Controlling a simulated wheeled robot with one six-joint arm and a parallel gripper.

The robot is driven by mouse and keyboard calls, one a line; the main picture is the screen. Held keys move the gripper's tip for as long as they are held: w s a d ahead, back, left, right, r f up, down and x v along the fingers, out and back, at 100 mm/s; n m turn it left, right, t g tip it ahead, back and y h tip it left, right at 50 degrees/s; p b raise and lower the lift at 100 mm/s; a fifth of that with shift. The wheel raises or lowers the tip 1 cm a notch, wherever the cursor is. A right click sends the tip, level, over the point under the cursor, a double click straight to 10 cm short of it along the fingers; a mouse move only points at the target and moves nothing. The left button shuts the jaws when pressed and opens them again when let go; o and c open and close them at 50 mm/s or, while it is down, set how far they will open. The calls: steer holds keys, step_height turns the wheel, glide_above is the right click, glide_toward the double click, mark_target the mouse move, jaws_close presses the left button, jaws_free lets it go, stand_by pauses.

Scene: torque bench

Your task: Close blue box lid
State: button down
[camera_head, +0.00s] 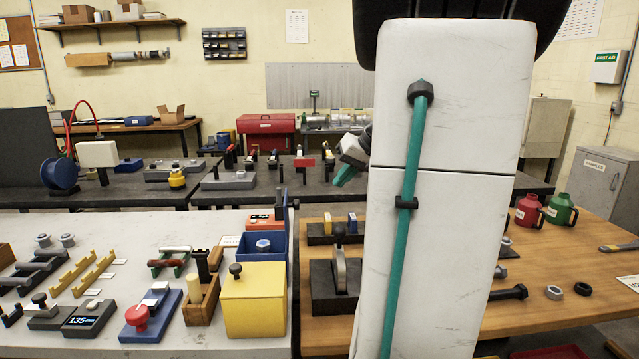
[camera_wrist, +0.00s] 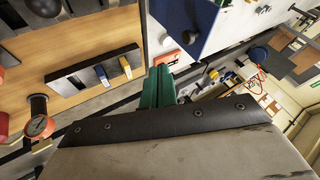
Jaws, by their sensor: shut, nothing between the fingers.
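The blue box (camera_head: 278,246) stands on the light bench left of centre in the head view, behind the yellow box. Its top looks open, with a grey hex nut inside. In the wrist view a large blue surface (camera_wrist: 183,22) at the top seems to be part of this box. My gripper (camera_head: 344,176) has green fingers, is shut and empty, and hangs right of and beyond the box. Its fingers (camera_wrist: 158,86) appear apart from the blue surface.
The yellow box (camera_head: 254,308) with a black knob stands in front of the blue box. An orange device (camera_head: 262,222) sits behind it. On the wooden table to the right are a black lever fixture (camera_head: 338,278) and a dark block with yellow and blue pieces (camera_wrist: 92,72).

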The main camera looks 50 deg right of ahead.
steer(key=w+a+f, duration=0.3)
steer(key=w+f, duration=0.3)
steer(key=w, duration=0.1)
steer(key=shift+w+a+f, duration=0.15)
steer(key=shift+w+f, duration=0.05)
steer(key=shift+w, duration=0.2)
steer(key=shift+r, duration=0.1)
